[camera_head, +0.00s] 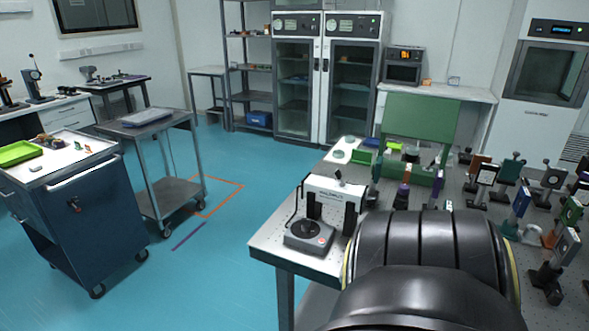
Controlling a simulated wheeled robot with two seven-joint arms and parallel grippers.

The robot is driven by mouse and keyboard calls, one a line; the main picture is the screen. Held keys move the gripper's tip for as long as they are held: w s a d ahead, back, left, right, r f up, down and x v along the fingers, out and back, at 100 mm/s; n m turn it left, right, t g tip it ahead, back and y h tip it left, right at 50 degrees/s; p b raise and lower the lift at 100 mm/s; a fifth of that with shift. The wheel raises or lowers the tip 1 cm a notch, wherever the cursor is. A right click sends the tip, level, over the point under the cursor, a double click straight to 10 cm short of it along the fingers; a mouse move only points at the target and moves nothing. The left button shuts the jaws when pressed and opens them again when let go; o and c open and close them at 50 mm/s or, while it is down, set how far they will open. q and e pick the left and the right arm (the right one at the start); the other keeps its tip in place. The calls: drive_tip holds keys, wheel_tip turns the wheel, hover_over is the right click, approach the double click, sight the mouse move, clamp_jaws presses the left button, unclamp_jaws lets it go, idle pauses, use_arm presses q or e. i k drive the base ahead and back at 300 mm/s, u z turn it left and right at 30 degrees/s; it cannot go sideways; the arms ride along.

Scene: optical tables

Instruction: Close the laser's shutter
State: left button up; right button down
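A white box-shaped unit (334,188) with small lettering on its face stands at the near left corner of the optical table (270,238). It looks like the laser. Two dark upright parts are in front of it, and a small dark piece sticks up on its top. I cannot tell the shutter or its state. A dark control box (308,237) with a round knob and a small red spot sits just in front of it. Neither gripper is visible. A large black link of mine fills the bottom centre and hides part of the table.
Several optics mounts (522,200) crowd the table's right side. A green panel (420,118) stands behind. A blue cart (85,215) with a green tray (18,153) and a grey trolley (170,190) stand at the left. The blue floor between trolley and table is clear.

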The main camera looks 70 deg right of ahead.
sight(337, 173)
drive_tip(key=z, duration=0.9)
drive_tip(key=i, duration=1.05)
drive_tip(key=z, duration=1.15)
